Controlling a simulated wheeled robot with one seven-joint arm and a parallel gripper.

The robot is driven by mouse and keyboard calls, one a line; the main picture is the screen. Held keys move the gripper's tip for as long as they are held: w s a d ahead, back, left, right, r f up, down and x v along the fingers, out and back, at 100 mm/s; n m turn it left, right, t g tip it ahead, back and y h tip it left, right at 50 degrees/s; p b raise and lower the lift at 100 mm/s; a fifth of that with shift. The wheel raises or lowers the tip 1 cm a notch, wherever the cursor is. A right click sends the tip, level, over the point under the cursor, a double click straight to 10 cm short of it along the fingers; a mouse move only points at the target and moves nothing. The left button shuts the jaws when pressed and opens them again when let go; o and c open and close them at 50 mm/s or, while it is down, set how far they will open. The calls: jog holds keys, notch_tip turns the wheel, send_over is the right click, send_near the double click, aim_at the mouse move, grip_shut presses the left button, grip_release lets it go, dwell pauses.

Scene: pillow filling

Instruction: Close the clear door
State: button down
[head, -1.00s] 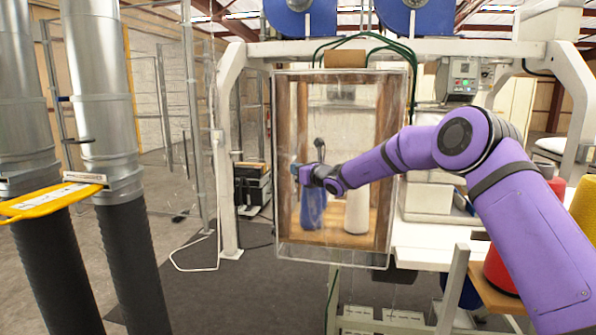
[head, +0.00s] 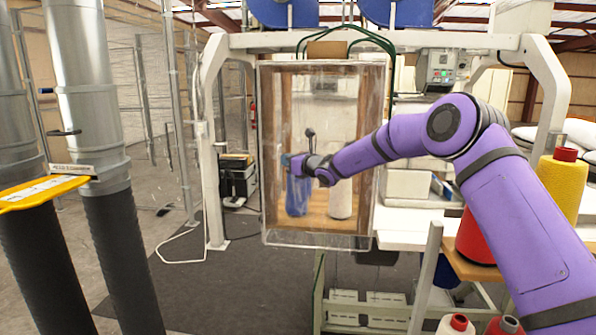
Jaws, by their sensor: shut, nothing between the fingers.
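The clear door (head: 350,82) is a see-through panel with pale edges at the centre of the head view. It stands across the front of a wooden-framed box, and I cannot tell how far it is from its closed position. A blue cone (head: 298,196) and a white cone (head: 341,199) show through it. My gripper (head: 287,161) is shut and empty. It is at the left part of the door, at mid height, close to the panel; whether it touches is too small to tell.
A white machine frame (head: 212,150) surrounds the box. A white table (head: 402,232) is at the right, with red (head: 475,240) and yellow (head: 563,185) thread cones on a shelf. Metal ducts with black hoses (head: 120,240) stand at the left. Dark mat floor (head: 230,280) is clear between.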

jog(key=s+d+r+n+g, duration=0.25)
jog(key=s+r+n, duration=0.2)
jog(key=s, duration=0.65)
jog(key=s+d+r+n+g+h, duration=0.1)
jog(key=s+d+r+n+g, duration=0.15)
jog(key=s+n, duration=0.6)
jog(key=s+d+r+n+g, duration=0.2)
jog(key=s+d+r+n, duration=0.15)
jog(key=s, duration=1.05)
jog(key=s+d+f+n+h, duration=0.2)
jog(key=s+d+n+h, duration=0.3)
jog(key=s+d, duration=0.6)
jog(key=s+d+f+n+h, duration=0.1)
jog(key=s+d+n+h, duration=0.4)
jog(key=s+d, duration=0.7)
jog(key=s+h, duration=0.1)
jog(key=s, duration=0.6)
jog(key=shift+s+f+h, duration=0.3)
jog(key=shift+f+h, duration=0.05)
jog(key=shift+h, duration=0.05)
